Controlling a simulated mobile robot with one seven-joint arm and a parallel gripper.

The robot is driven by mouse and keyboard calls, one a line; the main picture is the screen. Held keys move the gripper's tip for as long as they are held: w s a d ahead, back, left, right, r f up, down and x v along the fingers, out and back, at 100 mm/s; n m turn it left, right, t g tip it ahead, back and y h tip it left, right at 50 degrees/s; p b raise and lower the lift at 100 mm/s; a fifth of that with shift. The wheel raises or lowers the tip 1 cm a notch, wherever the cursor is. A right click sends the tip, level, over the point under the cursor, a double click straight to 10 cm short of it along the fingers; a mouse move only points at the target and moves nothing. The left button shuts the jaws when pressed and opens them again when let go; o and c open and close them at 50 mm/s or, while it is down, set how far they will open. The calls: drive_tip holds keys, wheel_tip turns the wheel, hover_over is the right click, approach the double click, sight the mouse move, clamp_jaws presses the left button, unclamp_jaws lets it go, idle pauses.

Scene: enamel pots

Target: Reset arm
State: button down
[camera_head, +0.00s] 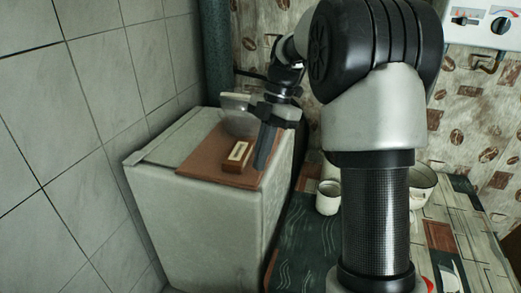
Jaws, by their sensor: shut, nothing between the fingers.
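My arm rises on the right side of the head view and bends over to the left. My gripper (262,160) hangs pointing down near the right edge of the white cabinet top (160,150). Its fingers are shut and hold nothing. A reddish-brown mat (195,165) lies on the cabinet top. A small wooden box with a pale top (237,157) sits on the mat, just left of my fingers. A clear bowl (237,122) stands behind the box, partly hidden by my gripper.
A white enamel mug (327,199) stands on the dark patterned counter (305,235) to the right and lower. A pale pot (422,185) is partly hidden behind my arm. A tiled wall (75,150) bounds the left. A white heater unit (480,22) hangs at top right.

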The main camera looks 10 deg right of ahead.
drive_tip(key=s+r+m+t+h, duration=0.1)
drive_tip(key=s+r+m+t, duration=0.1)
drive_tip(key=s+m, duration=0.9)
drive_tip(key=s+r+m+t+h, duration=0.2)
drive_tip(key=s+m+t, duration=0.3)
drive_tip(key=s+m, duration=0.6)
drive_tip(key=shift+s+r+m+t, duration=0.3)
drive_tip(key=shift+s+r+m, duration=0.1)
drive_tip(key=shift+r+m, duration=0.25)
